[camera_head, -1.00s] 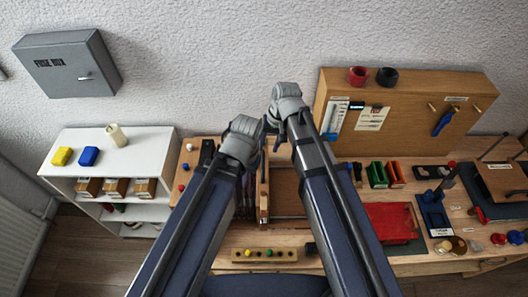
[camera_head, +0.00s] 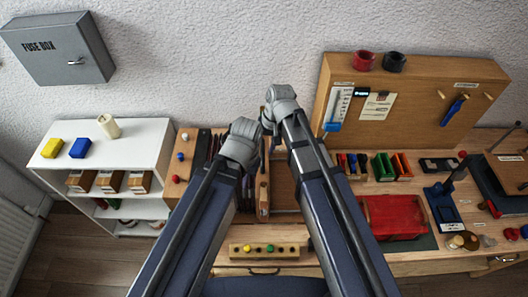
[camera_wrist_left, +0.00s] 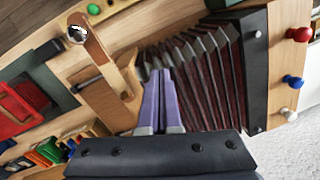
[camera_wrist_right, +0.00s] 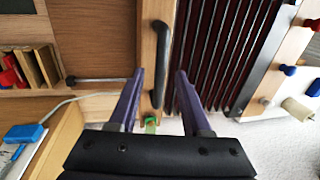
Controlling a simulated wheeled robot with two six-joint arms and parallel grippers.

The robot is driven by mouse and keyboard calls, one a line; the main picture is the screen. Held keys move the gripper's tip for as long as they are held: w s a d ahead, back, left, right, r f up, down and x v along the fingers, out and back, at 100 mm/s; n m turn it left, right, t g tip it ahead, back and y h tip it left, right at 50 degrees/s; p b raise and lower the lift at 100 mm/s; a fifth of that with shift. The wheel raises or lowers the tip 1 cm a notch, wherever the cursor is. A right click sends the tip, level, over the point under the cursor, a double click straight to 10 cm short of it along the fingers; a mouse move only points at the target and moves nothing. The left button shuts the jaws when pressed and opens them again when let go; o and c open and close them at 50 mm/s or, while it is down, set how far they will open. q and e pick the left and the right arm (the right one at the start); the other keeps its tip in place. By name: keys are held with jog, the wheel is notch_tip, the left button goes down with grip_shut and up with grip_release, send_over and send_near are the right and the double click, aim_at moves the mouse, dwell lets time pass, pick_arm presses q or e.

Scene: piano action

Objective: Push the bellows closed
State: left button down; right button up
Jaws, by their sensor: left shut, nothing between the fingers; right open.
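The bellows, with dark red pleats and metal-like ribs, stands partly open in the left wrist view (camera_wrist_left: 190,75) and the right wrist view (camera_wrist_right: 215,50). One end is a black panel (camera_wrist_left: 254,70); the other is an upright wooden board (camera_wrist_right: 148,40) with a black handle (camera_wrist_right: 162,60). In the head view, my arms partly hide the bellows (camera_head: 203,145). My left gripper (camera_wrist_left: 160,75) is shut and empty, its fingertips in front of the pleats near the wooden board. My right gripper (camera_wrist_right: 159,75) is open, its fingers on either side of the handled board; contact cannot be told.
A wooden pegboard stand (camera_head: 410,85) rises at the back right. A red box (camera_head: 392,217) and a blue tool (camera_head: 442,205) sit on the bench to the right. A white shelf (camera_head: 145,135) stands left. A strip with coloured knobs (camera_head: 268,250) lies in front.

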grip_shut()
dwell(0.4)
dwell(1.1)
